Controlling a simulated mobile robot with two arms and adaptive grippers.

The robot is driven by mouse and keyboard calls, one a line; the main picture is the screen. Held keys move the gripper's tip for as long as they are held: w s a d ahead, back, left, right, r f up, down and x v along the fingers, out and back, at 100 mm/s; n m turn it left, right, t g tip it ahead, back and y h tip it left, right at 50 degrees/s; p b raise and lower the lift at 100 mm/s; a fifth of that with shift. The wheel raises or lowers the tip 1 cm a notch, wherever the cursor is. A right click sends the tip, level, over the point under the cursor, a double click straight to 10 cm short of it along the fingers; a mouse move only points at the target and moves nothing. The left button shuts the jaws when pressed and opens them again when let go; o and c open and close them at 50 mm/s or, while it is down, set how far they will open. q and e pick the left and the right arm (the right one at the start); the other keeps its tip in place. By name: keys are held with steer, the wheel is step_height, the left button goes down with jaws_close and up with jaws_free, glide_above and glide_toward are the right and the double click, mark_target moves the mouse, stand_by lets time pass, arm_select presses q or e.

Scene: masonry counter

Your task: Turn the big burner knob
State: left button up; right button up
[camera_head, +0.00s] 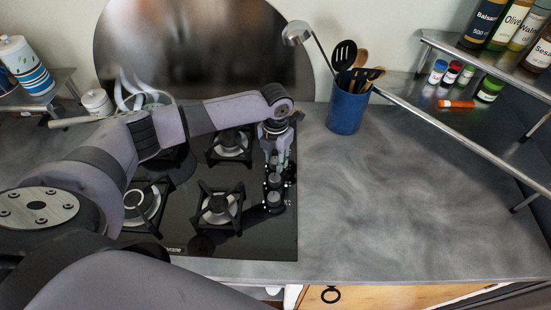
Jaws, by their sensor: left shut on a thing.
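The black glass hob (254,243) is set into the grey counter, with a column of dark knobs along its right side. The nearer knobs (275,199) show clearly below my gripper. My left arm reaches in from the left across the hob, and its left gripper (281,163) points down at the upper part of the knob column. Its fingers are shut on a knob there, which they mostly hide. I cannot tell how far that knob is turned. My right gripper is not in view.
Pan supports stand over the back right burner (231,145), front right burner (219,207) and front left burner (143,204). A blue utensil pot (346,109) stands right of the hob. A metal shelf (452,128) holds jars and bottles. The right counter (400,205) is clear.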

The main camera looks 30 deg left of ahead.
mark_target(275, 160)
arm_select(q)
steer(key=shift+m, duration=1.1)
steer(key=o, duration=0.9)
steer(key=shift+r, duration=0.1)
step_height(275, 160, up, 12)
steer(key=shift+s, duration=0.1)
